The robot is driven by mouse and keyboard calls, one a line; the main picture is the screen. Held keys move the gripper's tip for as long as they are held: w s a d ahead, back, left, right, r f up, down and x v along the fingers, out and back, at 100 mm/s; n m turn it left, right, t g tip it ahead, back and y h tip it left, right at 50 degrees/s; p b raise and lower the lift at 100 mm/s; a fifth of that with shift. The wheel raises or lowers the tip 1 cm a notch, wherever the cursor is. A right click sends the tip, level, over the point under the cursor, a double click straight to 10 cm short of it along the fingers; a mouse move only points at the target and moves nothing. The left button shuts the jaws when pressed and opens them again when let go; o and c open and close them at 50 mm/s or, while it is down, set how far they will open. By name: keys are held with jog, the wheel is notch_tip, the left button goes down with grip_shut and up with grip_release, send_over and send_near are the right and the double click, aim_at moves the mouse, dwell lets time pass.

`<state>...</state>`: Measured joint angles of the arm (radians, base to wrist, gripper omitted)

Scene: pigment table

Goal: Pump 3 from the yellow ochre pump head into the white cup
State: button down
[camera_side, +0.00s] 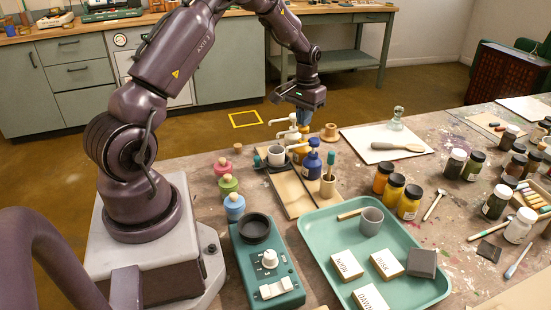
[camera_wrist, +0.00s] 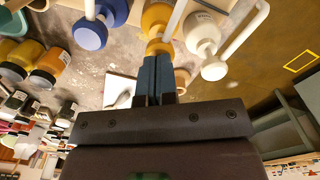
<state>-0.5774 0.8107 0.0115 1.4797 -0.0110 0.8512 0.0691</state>
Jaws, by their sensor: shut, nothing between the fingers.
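My gripper (camera_side: 304,124) is shut and empty, pointing down over the row of pump bottles. Its blue fingertips also show in the wrist view (camera_wrist: 157,62), in line with the yellow ochre bottle (camera_wrist: 158,18) and hiding part of its pump head. I cannot tell whether they touch the head. In the side view the ochre bottle (camera_side: 301,152) is partly hidden behind the blue bottle (camera_side: 312,166).
A white bottle (camera_wrist: 203,32) and the blue one (camera_wrist: 90,34) flank the ochre bottle closely. A green tray (camera_side: 322,240) holds a grey cup (camera_side: 371,220) and labelled blocks. Paint jars (camera_side: 409,202) stand to the right.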

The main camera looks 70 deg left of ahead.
jog(key=shift+f, duration=1.1)
jog(key=shift+r, duration=1.9)
jog(key=shift+f, duration=1.85)
jog(key=shift+r, duration=1.85)
jog(key=shift+f, duration=0.1)
